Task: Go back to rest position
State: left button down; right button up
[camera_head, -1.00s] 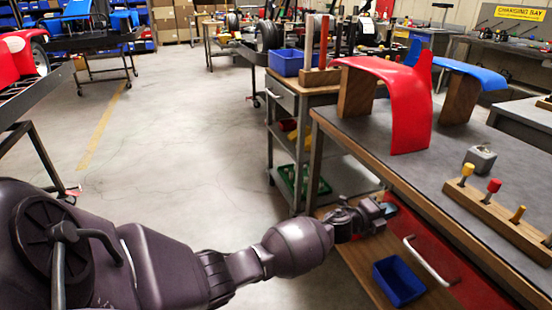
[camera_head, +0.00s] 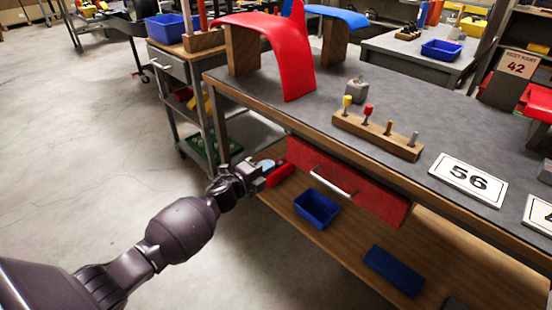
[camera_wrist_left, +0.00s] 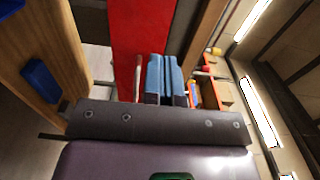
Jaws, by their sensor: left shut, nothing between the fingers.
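My left gripper (camera_head: 268,170) is shut and empty. In the head view it is at the left end of the workbench, beside the red drawer front (camera_head: 345,183) and below the grey bench top (camera_head: 300,125). In the left wrist view the two blue fingers (camera_wrist_left: 164,78) lie together, with the red drawer front (camera_wrist_left: 140,40) behind them. I cannot tell whether the gripper touches the drawer. My right gripper is not in view.
A blue bin (camera_head: 317,208) and a blue block (camera_head: 394,270) lie on the wooden lower shelf (camera_head: 440,270). A shelved cart (camera_head: 180,70) stands beyond my left gripper. The floor (camera_head: 75,140) on the left is clear.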

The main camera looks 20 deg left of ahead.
pick_arm(q)
jog(key=shift+v, duration=1.6)
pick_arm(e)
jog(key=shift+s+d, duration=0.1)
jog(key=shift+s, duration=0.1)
